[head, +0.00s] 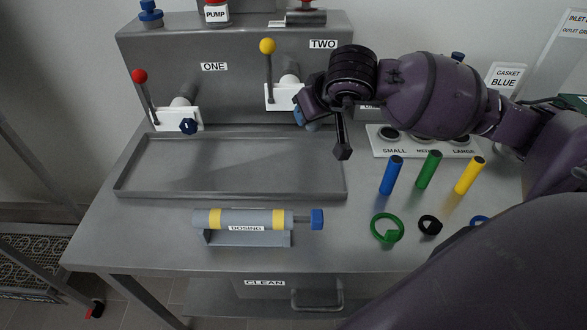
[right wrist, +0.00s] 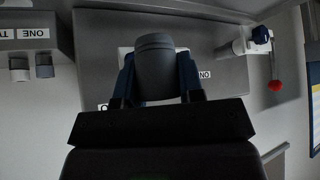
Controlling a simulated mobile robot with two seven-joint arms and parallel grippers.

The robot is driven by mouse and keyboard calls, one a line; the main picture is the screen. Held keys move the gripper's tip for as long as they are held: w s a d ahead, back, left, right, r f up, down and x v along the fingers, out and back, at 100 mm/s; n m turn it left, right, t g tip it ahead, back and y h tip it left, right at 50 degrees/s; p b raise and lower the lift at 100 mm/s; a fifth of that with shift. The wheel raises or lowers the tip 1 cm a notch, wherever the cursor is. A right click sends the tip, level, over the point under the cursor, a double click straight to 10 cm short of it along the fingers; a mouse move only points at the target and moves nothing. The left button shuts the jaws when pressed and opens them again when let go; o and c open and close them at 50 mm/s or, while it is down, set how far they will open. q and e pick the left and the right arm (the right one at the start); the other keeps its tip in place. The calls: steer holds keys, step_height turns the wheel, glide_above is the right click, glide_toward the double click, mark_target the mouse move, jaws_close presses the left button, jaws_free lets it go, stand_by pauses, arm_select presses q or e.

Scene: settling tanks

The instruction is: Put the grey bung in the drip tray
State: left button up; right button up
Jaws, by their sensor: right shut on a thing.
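My right gripper (head: 312,102) is in front of the grey tank panel, near the white valve plate under the label TWO. In the right wrist view, the dark blue fingers of my right gripper (right wrist: 157,78) are shut on the grey bung (right wrist: 155,62), a dark grey round plug. The bung cannot be made out in the head view. The drip tray (head: 232,195) is a wide, shallow, empty grey tray on the bench, below and left of my right gripper. My left gripper is out of view.
A red-knobbed lever (head: 139,77) and yellow-knobbed lever (head: 268,47) stand at the panel. The dosing cylinder (head: 258,219) lies in front of the tray. Blue (head: 391,175), green (head: 428,169) and yellow (head: 469,175) cylinders and several rings are at the right.

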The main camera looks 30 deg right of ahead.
step_height(320, 180, down, 12)
steer(key=shift+f+b, duration=0.15)
steer(key=shift+b, duration=0.2)
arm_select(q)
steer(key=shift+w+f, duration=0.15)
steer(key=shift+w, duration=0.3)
arm_select(e)
steer(key=shift+f, duration=2.65)
arm_select(q)
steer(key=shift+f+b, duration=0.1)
steer(key=shift+b, duration=0.2)
arm_select(e)
steer(key=shift+f, duration=0.1)
steer(key=o, duration=1)
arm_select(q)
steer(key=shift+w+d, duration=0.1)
arm_select(e)
steer(key=shift+r, duration=0.2)
arm_select(q)
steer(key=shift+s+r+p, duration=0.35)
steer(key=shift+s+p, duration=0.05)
steer(key=shift+p, duration=0.3)
arm_select(e)
steer(key=shift+v, duration=6)
